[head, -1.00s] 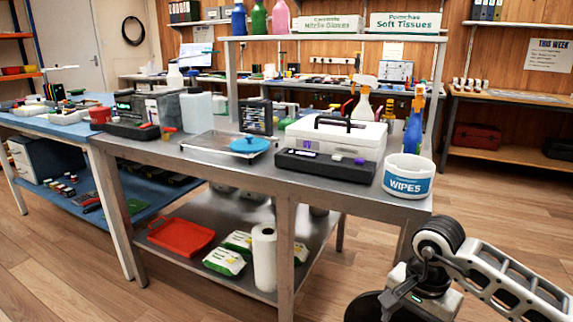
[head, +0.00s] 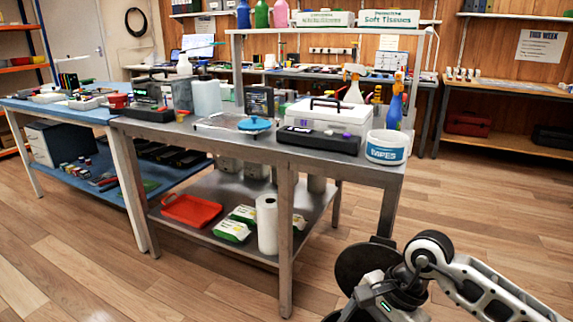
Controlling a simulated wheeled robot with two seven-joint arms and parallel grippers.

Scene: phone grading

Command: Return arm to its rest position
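One of my arms (head: 430,262) shows at the lower right of the head view, coming in from the right edge. It is white and black, with a dark round part at its end, low and in front of the steel table's right end. Its gripper fingers cannot be made out. My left arm and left gripper are not in the view.
The steel table (head: 285,172) holds a white case (head: 327,113), a black box (head: 318,140) and a wipes tub (head: 388,147). Its lower shelf bears a red tray (head: 191,210) and a paper roll (head: 267,224). Wooden floor (head: 480,215) is clear at right.

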